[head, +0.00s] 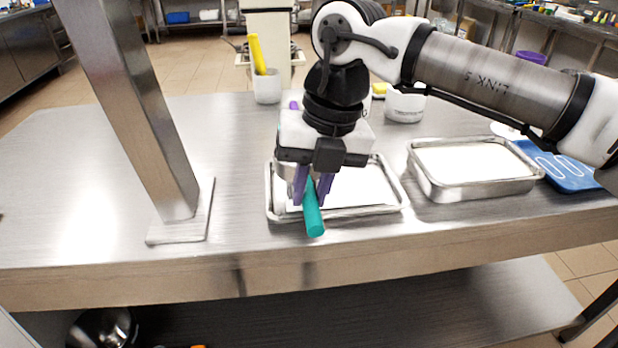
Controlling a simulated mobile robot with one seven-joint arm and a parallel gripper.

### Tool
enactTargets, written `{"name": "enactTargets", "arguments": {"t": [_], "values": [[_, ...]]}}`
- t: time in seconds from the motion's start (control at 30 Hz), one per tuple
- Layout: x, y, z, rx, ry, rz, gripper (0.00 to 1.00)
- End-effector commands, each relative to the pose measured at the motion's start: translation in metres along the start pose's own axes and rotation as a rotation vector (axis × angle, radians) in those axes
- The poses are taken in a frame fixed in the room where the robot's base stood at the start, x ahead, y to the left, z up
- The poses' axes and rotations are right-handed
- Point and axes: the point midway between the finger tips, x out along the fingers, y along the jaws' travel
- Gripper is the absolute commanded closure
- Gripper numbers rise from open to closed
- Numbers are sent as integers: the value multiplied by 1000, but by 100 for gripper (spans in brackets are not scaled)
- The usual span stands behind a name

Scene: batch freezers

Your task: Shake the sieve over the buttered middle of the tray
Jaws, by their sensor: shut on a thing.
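My gripper (313,186) points down over the near left part of the shallow metal tray (388,209), its purple fingers shut on a teal handle (313,212). The handle tilts toward the near rim of the tray. I take it as the sieve's handle; the sieve's bowl is mostly hidden behind my gripper, with a bit of metal showing at its left. The tray holds a white sheet or surface (365,188). I cannot make out butter on it, and my gripper hides its middle.
A deeper metal pan (475,190) with white contents stands right of the tray, beside a blue mat or mitt (568,172). White containers (267,88) (404,106) stand behind, one with a yellow-handled tool (256,54). A metal post (140,110) rises at left.

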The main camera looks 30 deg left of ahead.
Motion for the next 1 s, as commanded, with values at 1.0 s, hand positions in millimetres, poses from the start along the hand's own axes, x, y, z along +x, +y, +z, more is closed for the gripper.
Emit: {"name": "enactTargets", "arguments": {"t": [1.0], "values": [[-50,10,-5,0,-1,0,100]]}}
